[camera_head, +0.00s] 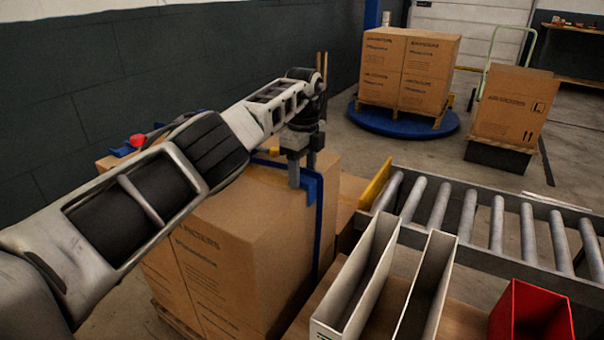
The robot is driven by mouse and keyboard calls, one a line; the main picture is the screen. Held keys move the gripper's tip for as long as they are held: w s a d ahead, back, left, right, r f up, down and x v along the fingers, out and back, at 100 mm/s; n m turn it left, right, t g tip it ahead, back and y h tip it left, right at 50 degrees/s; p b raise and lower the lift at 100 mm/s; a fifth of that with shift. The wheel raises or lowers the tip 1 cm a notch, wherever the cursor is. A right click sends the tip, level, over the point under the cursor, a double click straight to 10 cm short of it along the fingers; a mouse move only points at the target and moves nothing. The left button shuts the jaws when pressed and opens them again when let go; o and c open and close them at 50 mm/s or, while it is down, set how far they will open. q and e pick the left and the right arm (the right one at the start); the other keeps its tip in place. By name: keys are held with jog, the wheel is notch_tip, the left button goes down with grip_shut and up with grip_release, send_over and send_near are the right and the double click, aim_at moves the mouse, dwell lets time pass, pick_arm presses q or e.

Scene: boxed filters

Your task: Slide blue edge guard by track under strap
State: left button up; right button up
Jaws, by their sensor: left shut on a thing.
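My left gripper (302,178) reaches over the stacked cartons (245,240) and points down at their top right edge. It is shut on a blue edge guard (313,189), which sits at that edge. A blue strap (319,235) runs down the right side of the cartons and across their top, close to the guard. I cannot tell whether the guard is under the strap, since the gripper hides part of that spot. My right gripper is not in view.
A roller conveyor (470,213) with a yellow end plate (376,183) stands right of the cartons. Pale open bins (357,285) and a red bin (530,315) are in front. More cartons (408,70) stand on a blue turntable (405,122) behind. Another carton (512,105) stands at right.

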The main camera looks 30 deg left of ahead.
pick_arm(q)
jog(key=o, duration=1.1)
jog(key=shift+c, duration=0.2)
jog(key=shift+w+r, duration=0.1)
jog(key=shift+r, duration=0.55)
notch_tip(320, 180, up, 15)
jog(key=p, duration=0.8)
jog(key=shift+p, duration=0.3)
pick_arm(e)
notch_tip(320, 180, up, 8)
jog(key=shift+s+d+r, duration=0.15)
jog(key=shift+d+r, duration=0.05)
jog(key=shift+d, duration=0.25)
